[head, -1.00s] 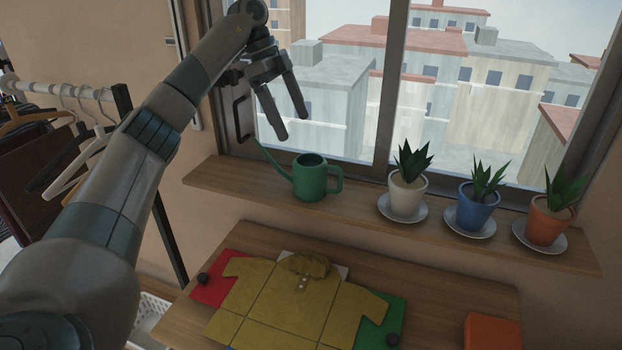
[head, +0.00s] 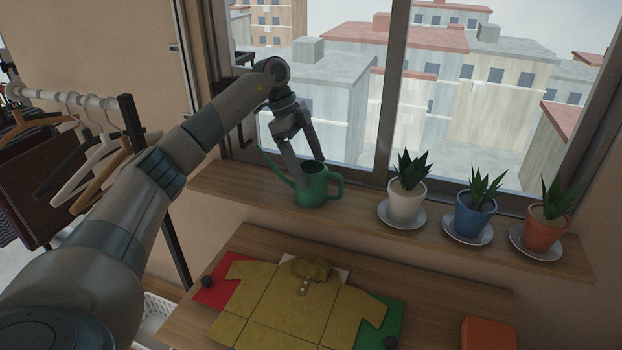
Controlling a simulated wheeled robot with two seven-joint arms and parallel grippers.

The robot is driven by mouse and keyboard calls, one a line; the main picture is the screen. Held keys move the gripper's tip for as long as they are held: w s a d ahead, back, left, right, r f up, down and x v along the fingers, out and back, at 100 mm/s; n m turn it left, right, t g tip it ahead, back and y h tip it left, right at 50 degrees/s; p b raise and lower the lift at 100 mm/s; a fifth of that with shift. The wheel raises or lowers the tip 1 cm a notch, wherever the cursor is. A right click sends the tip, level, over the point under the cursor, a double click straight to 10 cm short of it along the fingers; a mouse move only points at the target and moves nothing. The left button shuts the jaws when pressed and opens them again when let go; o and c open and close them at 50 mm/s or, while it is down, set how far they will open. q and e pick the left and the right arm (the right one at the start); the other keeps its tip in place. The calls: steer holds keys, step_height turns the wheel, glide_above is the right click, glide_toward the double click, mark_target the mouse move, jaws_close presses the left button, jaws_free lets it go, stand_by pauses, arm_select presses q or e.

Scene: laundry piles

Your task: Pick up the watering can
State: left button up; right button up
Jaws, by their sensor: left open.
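A green watering can (head: 313,192) stands upright on the wooden window sill, left of the potted plants. Its spout points left and its handle is on the right. My left gripper (head: 306,184) comes down from above, open, with its fingers at the can. One finger is in front of the can's left side near the spout; the other is at the far side of its rim. I cannot tell whether they touch it. My right gripper does not show.
Plants in white (head: 404,204), blue (head: 474,216) and orange pots (head: 543,231) stand on saucers along the sill (head: 355,220). Below is a table (head: 450,290) with a yellow shirt (head: 300,303) and an orange block (head: 489,333). A clothes rail (head: 60,99) with hangers is at left.

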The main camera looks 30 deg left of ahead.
mark_target(316, 184)
arm_select(q)
steer(key=shift+d+f, duration=0.25)
steer(key=shift+f, duration=0.3)
steer(key=shift+f, duration=0.1)
steer(key=shift+d+f+p, duration=0.1)
steer(key=shift+f+p, duration=0.1)
steer(key=shift+p, duration=0.2)
steer(key=p+x, duration=0.1)
steer(key=x, duration=0.1)
steer(key=p+x, duration=0.1)
steer(key=shift+w+f, duration=0.15)
steer(key=shift+f, duration=0.65)
steer(key=shift+c, duration=0.3)
steer(key=c, duration=1.3)
